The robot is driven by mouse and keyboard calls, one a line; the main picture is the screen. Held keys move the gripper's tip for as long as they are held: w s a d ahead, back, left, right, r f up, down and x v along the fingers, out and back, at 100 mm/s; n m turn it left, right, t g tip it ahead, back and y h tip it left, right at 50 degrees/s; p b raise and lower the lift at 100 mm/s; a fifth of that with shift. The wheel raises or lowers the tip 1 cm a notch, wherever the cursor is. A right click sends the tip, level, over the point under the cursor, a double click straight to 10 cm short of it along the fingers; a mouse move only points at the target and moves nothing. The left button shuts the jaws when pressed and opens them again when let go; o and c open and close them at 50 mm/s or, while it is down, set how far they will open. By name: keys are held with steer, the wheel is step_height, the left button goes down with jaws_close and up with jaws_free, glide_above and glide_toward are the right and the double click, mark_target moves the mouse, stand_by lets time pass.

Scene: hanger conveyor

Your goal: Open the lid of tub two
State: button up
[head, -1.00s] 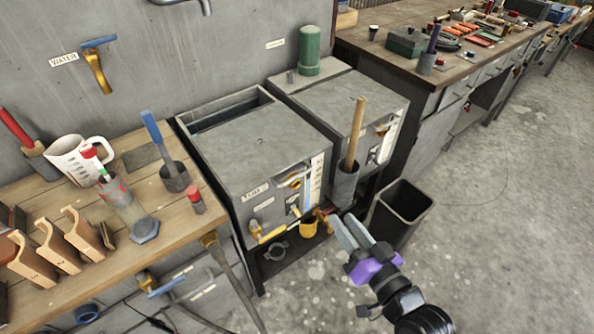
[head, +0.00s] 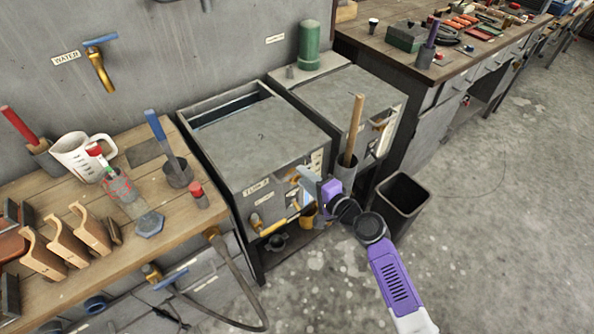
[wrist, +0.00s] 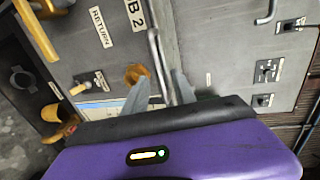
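Tub two (head: 240,190) is the left grey box in the head view. Its label, partly readable as "B 2" (wrist: 136,14), shows in the wrist view. Its lid (head: 260,135) lies flat over the top, with a long dark slot behind it. My gripper (head: 308,180) is at the right part of the tub's front face. In the wrist view, my gripper's fingers (wrist: 160,88) are apart. A thin metal rod (wrist: 155,55) shows between them; I cannot tell whether they touch it. An orange knob (wrist: 137,73) is left of the rod.
A second grey tub (head: 345,100) adjoins on the right. A holder with a wooden stick (head: 354,130) stands before it, near a black bin (head: 402,205). A yellow cup (wrist: 50,112) is below the front. A wooden bench (head: 130,220) stands left; open floor lies right.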

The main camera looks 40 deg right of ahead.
steer(key=shift+x, duration=2)
steer(key=shift+c, duration=0.4)
jaws_close()
